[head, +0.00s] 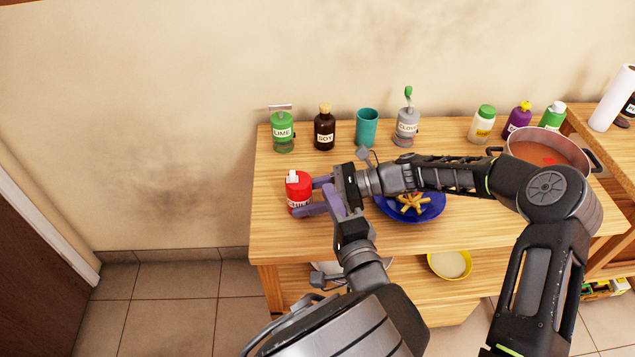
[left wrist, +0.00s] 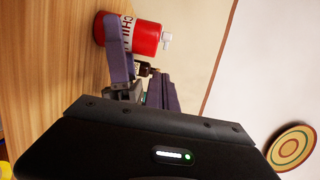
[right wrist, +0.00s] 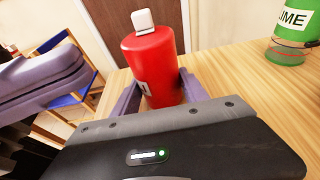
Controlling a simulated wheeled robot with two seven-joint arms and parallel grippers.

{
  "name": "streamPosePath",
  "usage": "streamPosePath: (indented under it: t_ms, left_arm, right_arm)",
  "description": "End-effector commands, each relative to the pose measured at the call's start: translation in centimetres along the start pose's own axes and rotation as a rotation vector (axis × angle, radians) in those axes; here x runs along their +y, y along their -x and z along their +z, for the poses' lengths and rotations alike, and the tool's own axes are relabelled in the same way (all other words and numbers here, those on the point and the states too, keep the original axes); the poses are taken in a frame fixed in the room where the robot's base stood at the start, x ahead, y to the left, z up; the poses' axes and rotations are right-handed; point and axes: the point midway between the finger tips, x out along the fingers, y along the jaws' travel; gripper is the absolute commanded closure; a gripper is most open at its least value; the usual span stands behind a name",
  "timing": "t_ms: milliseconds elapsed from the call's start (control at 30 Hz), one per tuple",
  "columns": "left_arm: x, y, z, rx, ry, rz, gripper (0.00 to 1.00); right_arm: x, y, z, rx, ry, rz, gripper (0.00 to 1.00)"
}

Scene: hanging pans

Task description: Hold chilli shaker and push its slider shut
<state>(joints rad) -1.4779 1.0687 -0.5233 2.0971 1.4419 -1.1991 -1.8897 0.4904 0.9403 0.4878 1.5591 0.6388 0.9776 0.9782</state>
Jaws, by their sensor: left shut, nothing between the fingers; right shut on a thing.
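The red chilli shaker (head: 298,194) with a white slider on its top is upright at the left end of the table. My right gripper (head: 319,183) is shut on its body; the right wrist view shows the shaker (right wrist: 152,62) between the two fingers, with the white slider (right wrist: 143,20) above. I cannot tell whether its base touches the table. My left gripper (head: 318,207) is shut and empty, close beside the shaker on the near side. In the left wrist view the shaker (left wrist: 140,36) appears just beyond the left fingers (left wrist: 142,75).
Lime (head: 283,132), soy (head: 324,131) and clove (head: 406,128) bottles and a teal cup (head: 367,128) stand along the back. A blue plate of fries (head: 428,212) lies under my right arm. A pot (head: 546,150) stands at the right. The table's front-left corner is clear.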

Motion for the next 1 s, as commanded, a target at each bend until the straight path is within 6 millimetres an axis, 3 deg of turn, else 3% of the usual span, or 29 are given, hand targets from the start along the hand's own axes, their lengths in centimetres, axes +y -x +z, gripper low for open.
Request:
streamPosePath:
  t_ms: [100,300,767,800,1000]
  left_arm:
    - [0.0,2.5,-0.1,0.003,0.001,0.001,1.0]
    - [0.0,5.1,0.0,0.001,0.001,0.0,1.0]
    - [0.0,5.7,0.0,0.001,0.0,0.0,1.0]
    - [0.0,5.7,0.0,0.001,0.0,0.0,1.0]
    - [0.0,5.7,0.0,0.001,0.0,0.0,1.0]
  right_arm:
    - [0.0,0.0,0.0,0.0,0.0,0.001,0.9]
    - [0.0,0.0,0.0,0.0,0.0,0.001,0.9]
    - [0.0,0.0,0.0,0.0,0.0,0.001,0.9]
    - [0.0,0.0,0.0,0.0,0.0,0.001,0.47]
    - [0.0,0.0,0.0,-0.001,0.0,0.001,0.3]
